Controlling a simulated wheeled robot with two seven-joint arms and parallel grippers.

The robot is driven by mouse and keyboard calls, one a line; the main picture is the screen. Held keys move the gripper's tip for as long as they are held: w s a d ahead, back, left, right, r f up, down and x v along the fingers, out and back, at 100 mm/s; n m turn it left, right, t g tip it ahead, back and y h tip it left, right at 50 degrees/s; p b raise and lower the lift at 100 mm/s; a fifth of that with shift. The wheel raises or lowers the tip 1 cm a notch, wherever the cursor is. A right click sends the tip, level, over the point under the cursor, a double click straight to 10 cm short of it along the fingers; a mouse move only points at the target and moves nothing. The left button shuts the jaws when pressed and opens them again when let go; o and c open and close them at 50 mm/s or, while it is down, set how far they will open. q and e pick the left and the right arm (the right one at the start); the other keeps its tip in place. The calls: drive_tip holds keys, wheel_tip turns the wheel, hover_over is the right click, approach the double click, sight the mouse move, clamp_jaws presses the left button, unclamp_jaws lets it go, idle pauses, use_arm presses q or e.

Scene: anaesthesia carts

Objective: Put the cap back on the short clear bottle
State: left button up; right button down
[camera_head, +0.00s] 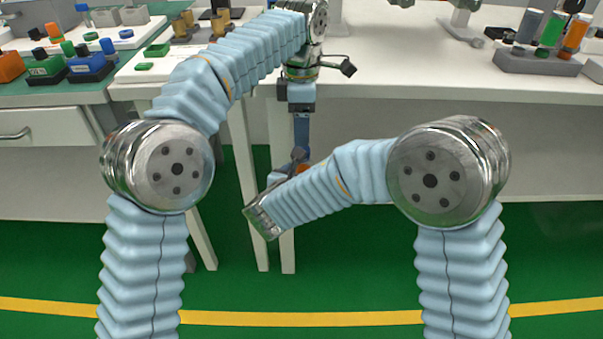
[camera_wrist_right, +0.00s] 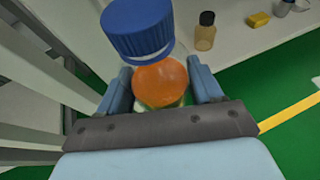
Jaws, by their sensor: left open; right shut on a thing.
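In the right wrist view a short bottle (camera_wrist_right: 160,84), with an orange upper surface and a paler clear part below, sits between the fingers of my right gripper (camera_wrist_right: 162,88), which is shut on it. A ribbed blue cap (camera_wrist_right: 138,30) shows just above the orange surface, off to the left and slightly tilted. I cannot tell whether it touches or sits on the bottle. In the head view a bit of orange (camera_head: 303,168) shows behind my right arm. My left gripper (camera_head: 301,145) points down above it and is open; its fingertips are hard to make out.
A white table (camera_head: 420,85) lies behind my arms, with a bottle rack (camera_head: 540,62) at right. A green-topped cart (camera_head: 60,95) with colored blocks stands at left. A dark-capped amber bottle (camera_wrist_right: 205,38) and a yellow block (camera_wrist_right: 259,19) show in the wrist view.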

use_arm(q)
drive_tip(key=shift+f, duration=2.6)
drive_tip(key=shift+c, duration=0.3)
drive_tip(key=c, duration=1)
drive_tip(key=m, duration=0.3)
drive_tip(key=o, duration=1.2)
drive_tip(key=shift+c, duration=0.2)
drive_tip(key=shift+r, duration=2.25)
